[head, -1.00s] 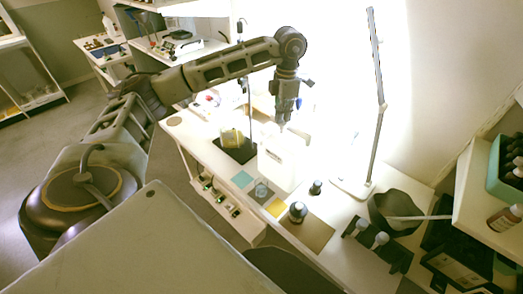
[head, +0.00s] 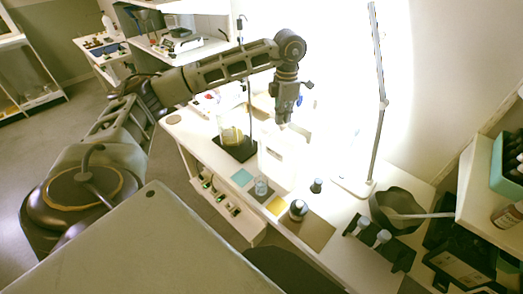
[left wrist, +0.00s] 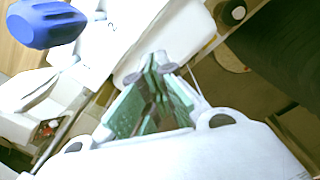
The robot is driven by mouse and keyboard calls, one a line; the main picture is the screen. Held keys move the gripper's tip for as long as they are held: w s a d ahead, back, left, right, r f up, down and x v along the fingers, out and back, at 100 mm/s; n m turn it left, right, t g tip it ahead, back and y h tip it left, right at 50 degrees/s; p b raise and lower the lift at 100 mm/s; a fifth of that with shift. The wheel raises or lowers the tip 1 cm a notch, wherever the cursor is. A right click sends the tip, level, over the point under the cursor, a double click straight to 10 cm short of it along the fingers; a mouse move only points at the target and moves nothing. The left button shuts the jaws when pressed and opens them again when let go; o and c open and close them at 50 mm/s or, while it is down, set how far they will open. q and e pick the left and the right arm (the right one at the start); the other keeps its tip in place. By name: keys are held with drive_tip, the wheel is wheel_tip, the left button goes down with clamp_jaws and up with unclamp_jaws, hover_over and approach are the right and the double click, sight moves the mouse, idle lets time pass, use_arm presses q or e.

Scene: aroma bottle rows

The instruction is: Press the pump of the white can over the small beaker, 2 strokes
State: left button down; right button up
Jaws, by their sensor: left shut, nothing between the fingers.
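The white can (head: 283,152) stands upright on the white bench in the head view, washed out by bright light. My left gripper (head: 281,122) points down at the can's top, shut and empty. The pump is hidden or lost in glare there, and I cannot tell whether the gripper touches it. The small clear beaker (head: 262,187) stands in front of the can, between a blue-green mat and a yellow mat. In the left wrist view, the green-padded fingers (left wrist: 160,65) are close together before a white surface. My right gripper is not in view.
A dark stand with a yellowish vessel (head: 232,136) is left of the can. A blue object (left wrist: 45,23) is at the wrist view's upper left.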

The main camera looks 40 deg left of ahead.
use_arm(q)
drive_tip(key=shift+f, duration=0.15)
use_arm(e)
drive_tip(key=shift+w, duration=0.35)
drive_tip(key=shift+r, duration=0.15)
use_arm(q)
drive_tip(key=shift+r, duration=0.3)
drive_tip(key=shift+r+p, duration=0.85)
drive_tip(key=shift+r, duration=0.55)
drive_tip(key=shift+r+p, duration=0.1)
drive_tip(key=shift+p, duration=0.2)
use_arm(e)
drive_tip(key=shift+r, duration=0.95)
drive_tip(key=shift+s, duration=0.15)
